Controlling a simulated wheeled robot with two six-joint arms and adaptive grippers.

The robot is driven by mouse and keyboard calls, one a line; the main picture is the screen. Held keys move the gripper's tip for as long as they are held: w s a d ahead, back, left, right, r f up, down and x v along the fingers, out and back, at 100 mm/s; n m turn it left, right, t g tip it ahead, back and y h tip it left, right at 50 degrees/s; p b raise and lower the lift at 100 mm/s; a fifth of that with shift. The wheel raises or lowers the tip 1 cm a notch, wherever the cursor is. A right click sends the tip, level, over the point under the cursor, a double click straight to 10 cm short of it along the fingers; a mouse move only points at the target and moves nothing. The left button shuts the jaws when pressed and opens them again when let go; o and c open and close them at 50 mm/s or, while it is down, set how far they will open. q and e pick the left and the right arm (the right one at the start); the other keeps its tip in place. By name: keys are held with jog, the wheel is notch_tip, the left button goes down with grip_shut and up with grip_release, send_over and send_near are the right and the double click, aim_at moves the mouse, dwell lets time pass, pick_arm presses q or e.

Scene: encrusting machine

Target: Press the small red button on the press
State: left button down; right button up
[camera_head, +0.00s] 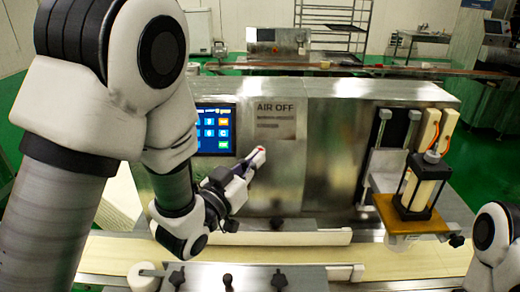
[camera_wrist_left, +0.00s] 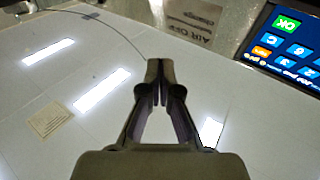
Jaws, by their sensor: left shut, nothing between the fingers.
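My left gripper (camera_head: 256,159) is shut and empty, in front of the steel machine front (camera_head: 335,130), below the "AIR OFF" label (camera_head: 275,117). A small red spot (camera_head: 261,149) shows right at its fingertips in the head view; it looks like the red button, but I cannot tell whether the fingers touch it. In the left wrist view the shut fingers (camera_wrist_left: 158,75) point at the grey machine surface, with the label (camera_wrist_left: 188,18) above; no red button shows there. My right arm shows at the lower right edge; its gripper is out of view.
A blue touch screen (camera_head: 215,130) is left of the gripper. A pale conveyor belt (camera_head: 270,250) runs below, with black knobs (camera_head: 278,280) in front. At the right stands a black-framed unit (camera_head: 424,184) on an orange plate (camera_head: 400,222).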

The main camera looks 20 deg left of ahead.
pick_arm(q)
jog(key=w+a+f+b, duration=0.1)
jog(key=w+f, duration=0.3)
jog(key=w, duration=0.4)
jog(key=shift+w+a+f+b, duration=0.3)
jog(key=shift+w+a+b, duration=0.1)
jog(key=shift+a, duration=0.2)
dwell(0.8)
jog(key=shift+w+f, duration=0.2)
jog(key=shift+w, duration=0.1)
jog(key=shift+w+a+f+b, duration=0.15)
jog(key=shift+w+b, duration=0.15)
jog(key=shift+b, duration=0.15)
dwell(0.5)
jog(key=shift+s, duration=0.15)
dwell(0.3)
jog(key=shift+s+d+r, duration=0.2)
jog(key=shift+s+r, duration=0.15)
jog(key=shift+s, duration=0.15)
